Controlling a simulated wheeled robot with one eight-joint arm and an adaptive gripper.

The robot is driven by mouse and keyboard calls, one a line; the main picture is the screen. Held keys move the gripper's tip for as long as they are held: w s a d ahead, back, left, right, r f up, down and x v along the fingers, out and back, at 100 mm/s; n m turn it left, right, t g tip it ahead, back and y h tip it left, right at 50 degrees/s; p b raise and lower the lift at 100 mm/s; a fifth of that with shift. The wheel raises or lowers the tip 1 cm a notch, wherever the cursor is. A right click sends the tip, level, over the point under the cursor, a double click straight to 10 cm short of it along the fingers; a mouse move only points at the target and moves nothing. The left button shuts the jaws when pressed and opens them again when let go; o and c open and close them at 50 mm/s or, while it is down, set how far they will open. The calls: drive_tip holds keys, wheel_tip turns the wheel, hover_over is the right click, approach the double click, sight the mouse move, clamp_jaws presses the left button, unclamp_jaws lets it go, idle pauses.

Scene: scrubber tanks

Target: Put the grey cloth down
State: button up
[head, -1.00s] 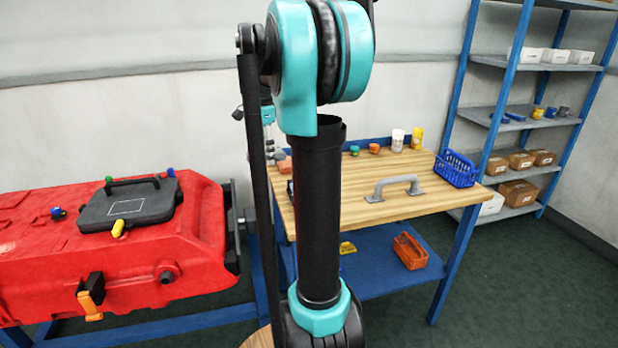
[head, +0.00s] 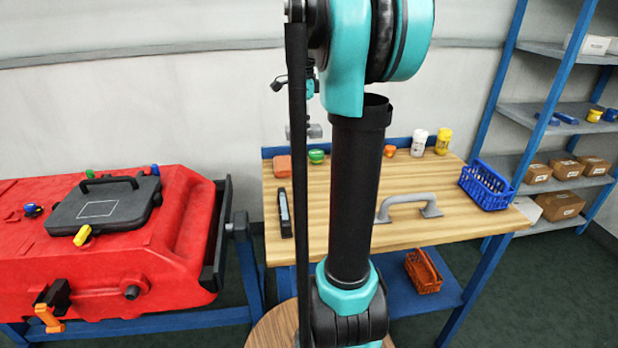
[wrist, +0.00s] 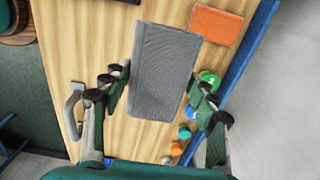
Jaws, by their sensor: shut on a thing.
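The grey cloth (wrist: 165,72) is a flat grey rectangle in the wrist view, held between the fingers of my gripper (wrist: 160,90). It is over the wooden workbench top (wrist: 125,25); I cannot tell how high above it is. In the head view my gripper and the cloth are mostly hidden behind my own arm, above the workbench (head: 450,185).
An orange block (wrist: 215,27) and a green cap (wrist: 210,80) lie near the cloth. A grey handle (head: 408,208), blue basket (head: 487,183) and black device (head: 285,213) are on the bench. A red tank (head: 120,255) stands left. Bare wood shows between the items.

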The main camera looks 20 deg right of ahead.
sight(304, 185)
wheel_tip(304, 185, down, 18)
drive_tip(key=shift+r, duration=0.1)
idle(0.4)
drive_tip(key=o, duration=1.2)
drive_tip(key=shift+f, duration=0.2)
wheel_tip(304, 185, up, 12)
drive_tip(key=shift+r, duration=0.15)
